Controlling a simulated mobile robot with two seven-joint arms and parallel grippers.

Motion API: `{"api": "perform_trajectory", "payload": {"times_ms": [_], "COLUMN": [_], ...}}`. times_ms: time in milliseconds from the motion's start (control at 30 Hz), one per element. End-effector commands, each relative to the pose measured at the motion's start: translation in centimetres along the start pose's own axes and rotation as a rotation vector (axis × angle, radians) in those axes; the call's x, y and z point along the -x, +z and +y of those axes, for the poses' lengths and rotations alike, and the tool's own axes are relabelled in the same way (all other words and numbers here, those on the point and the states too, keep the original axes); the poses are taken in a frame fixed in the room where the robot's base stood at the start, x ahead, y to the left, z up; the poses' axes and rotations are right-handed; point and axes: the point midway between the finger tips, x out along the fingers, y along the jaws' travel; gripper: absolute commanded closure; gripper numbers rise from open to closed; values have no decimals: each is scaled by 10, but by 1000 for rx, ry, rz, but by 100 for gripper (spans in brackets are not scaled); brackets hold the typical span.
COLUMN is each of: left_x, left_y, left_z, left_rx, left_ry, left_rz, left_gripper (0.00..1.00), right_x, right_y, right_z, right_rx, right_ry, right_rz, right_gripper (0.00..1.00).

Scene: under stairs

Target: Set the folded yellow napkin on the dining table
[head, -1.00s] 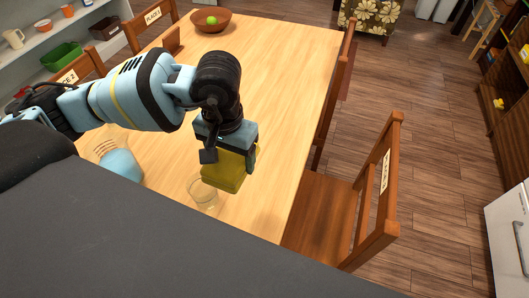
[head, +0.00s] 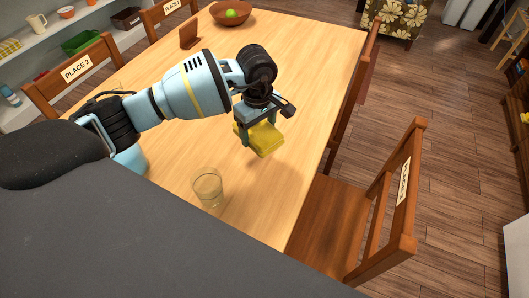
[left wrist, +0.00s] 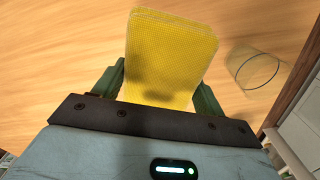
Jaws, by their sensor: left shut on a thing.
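The folded yellow napkin (head: 264,139) is held between the fingers of my left gripper (head: 261,129), over the dining table (head: 300,75). In the left wrist view the napkin (left wrist: 168,58) sits between the two green fingers of the left gripper (left wrist: 162,88), with the wooden tabletop behind it. The napkin looks close to the tabletop; I cannot tell whether it touches. My right gripper is not in view.
A clear glass (head: 208,187) stands on the table, nearer me than the napkin. A brown bowl (head: 231,14) with a green ball and a small wooden stand (head: 190,34) are at the far end. A chair (head: 345,215) stands at the right edge. The tabletop around the napkin is clear.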

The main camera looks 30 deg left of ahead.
Motion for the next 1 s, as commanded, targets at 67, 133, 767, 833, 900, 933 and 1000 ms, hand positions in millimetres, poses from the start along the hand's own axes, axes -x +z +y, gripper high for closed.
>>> {"api": "perform_trajectory", "payload": {"times_ms": [67, 133, 767, 833, 900, 933, 1000], "left_x": [-3, -4, -66, -66, -67, -69, -76], "left_y": [-2, -3, -3, -3, -3, -3, -2], "left_z": [2, 3, 2, 3, 2, 2, 2], "left_rx": [30, 40, 37, 37, 37, 37, 38], "left_ry": [-2, -2, 0, 0, -1, -1, -4], "left_rz": [-1, 0, 0, 0, 0, -1, -1], "left_gripper": [70, 70, 70, 70, 70, 70, 70], "right_x": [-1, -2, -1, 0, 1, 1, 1], "right_y": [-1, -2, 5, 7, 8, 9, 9], "right_z": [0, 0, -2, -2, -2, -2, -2], "right_rx": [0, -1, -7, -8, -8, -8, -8], "right_ry": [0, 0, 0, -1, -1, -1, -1], "right_rz": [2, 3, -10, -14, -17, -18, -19], "right_gripper": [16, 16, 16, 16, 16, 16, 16]}}
